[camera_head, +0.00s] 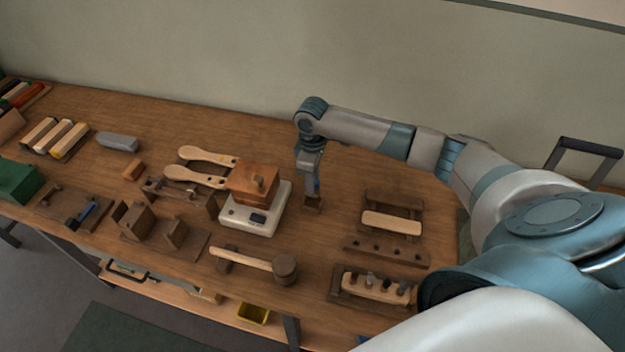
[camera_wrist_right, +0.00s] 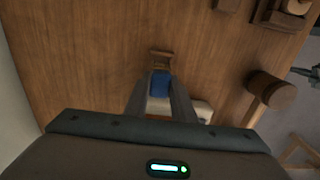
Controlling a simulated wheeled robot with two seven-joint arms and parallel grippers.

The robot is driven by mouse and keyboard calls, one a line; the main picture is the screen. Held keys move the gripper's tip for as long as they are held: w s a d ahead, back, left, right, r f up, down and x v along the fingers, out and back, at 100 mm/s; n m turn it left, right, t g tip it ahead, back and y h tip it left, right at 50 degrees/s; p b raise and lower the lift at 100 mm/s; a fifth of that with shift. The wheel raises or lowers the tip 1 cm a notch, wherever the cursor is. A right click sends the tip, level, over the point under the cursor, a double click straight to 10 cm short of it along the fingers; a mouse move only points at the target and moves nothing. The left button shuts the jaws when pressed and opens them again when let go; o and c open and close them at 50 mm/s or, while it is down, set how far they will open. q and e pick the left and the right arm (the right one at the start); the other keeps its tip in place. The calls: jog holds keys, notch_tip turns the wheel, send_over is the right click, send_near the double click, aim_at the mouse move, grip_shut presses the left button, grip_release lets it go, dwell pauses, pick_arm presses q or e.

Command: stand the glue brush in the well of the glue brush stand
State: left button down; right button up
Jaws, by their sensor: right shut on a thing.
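My right gripper (camera_head: 315,186) points down at the middle of the table, to the right of the scale. It is shut on the glue brush, whose blue part (camera_wrist_right: 160,84) shows between the fingers (camera_wrist_right: 160,100) in the right wrist view. My left gripper is not in view.
A cream scale (camera_head: 239,221) bearing a brown wooden box (camera_head: 252,184) stands close left of the gripper. A mallet (camera_head: 285,268) lies nearer the front edge. Wooden racks (camera_head: 385,249) stand to the right. The table behind the gripper is clear.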

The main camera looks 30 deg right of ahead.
dwell(0.3)
jog(key=shift+f+b, duration=0.85)
jog(key=shift+f, duration=1.7)
jog(key=shift+f, duration=0.35)
dwell(0.9)
jog(key=o, duration=1.5)
jog(key=shift+r, duration=0.15)
jog(key=shift+r+p, duration=2.3)
jog(key=shift+p, duration=0.4)
jog(key=shift+r+p, duration=0.8)
jog(key=shift+r, duration=0.3)
jog(key=shift+s+f, duration=0.1)
